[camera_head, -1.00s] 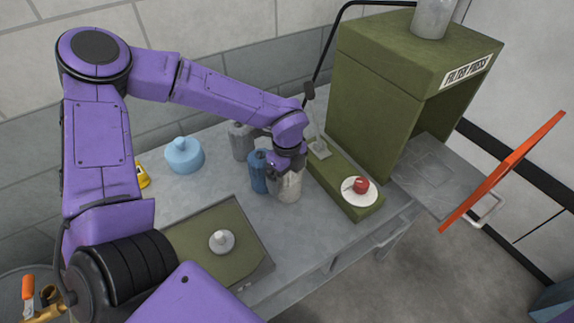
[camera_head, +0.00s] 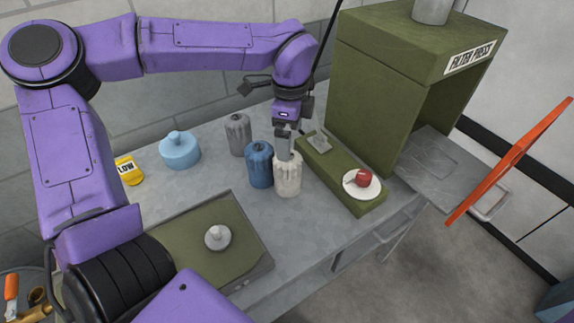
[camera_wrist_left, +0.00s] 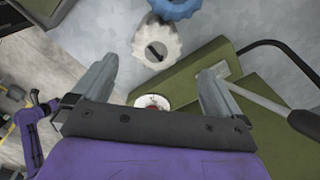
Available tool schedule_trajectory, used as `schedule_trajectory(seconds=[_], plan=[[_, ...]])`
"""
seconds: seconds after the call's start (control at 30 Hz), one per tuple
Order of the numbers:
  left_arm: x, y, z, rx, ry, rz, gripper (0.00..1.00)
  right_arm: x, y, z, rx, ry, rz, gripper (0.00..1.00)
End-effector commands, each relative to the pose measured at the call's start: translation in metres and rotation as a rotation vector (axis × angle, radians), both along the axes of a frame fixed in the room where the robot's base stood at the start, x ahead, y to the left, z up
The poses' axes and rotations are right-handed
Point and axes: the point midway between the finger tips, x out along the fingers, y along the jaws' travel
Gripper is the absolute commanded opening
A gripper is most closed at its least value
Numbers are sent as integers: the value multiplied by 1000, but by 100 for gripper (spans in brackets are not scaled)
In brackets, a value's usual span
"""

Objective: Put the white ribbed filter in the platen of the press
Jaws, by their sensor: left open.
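The white ribbed filter (camera_head: 288,179) stands upright on the grey bench, close beside the blue ribbed filter (camera_head: 260,167). My left gripper (camera_head: 286,150) is just above and behind it, open and empty. In the left wrist view the white filter (camera_wrist_left: 156,43) lies beyond the two spread fingers, with a dark slot on its top. The green press (camera_head: 390,90), labelled FILTER PRESS, stands at the right. A flat grey metal plate (camera_head: 428,168) with a faint outline, apparently the platen, lies at its open front and is bare. My right gripper is not in view.
A grey ribbed filter (camera_head: 238,135) stands behind the blue one. A green block (camera_head: 325,172) with a white dish and red ball (camera_head: 363,180) lies between filter and press. An orange bar (camera_head: 510,160) juts out before the press. A green tray (camera_head: 185,245) is at front left.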

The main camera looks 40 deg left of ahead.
Motion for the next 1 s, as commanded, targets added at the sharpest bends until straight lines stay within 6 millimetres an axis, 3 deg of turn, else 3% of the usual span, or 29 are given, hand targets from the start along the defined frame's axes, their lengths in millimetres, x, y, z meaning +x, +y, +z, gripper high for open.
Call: schedule_trajectory(seconds=[0.6,0.87,0.9,1.0], plan=[[-6,0,-94,0,4,39,100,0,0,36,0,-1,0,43],[-5,0,-104,0,0,40,100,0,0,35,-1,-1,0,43],[-5,0,-104,0,0,40,97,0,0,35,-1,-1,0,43],[-5,0,-104,0,0,40,64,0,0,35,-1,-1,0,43]])
